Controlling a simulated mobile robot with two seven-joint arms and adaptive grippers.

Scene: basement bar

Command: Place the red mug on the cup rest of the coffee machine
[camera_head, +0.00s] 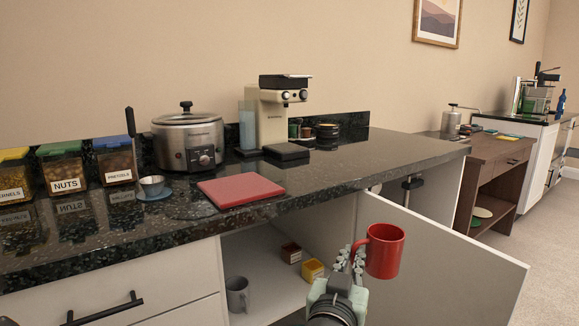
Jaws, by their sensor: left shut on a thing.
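The red mug (385,251) is upright in the air in front of the open cabinet door, below counter height. My left gripper (351,258) is shut on the mug's left side, where its handle shows. The cream coffee machine (272,107) stands at the back of the dark counter, left of and beyond the mug. Its black cup rest (287,151) is low at the machine's front and looks empty. My right gripper is not in view.
A red board (240,189) lies on the counter before the machine. A slow cooker (188,141), a small metal cup (152,186) and food jars stand left. The white cabinet door (437,267) hangs open; a grey mug (238,294) is inside. The counter's right part is clear.

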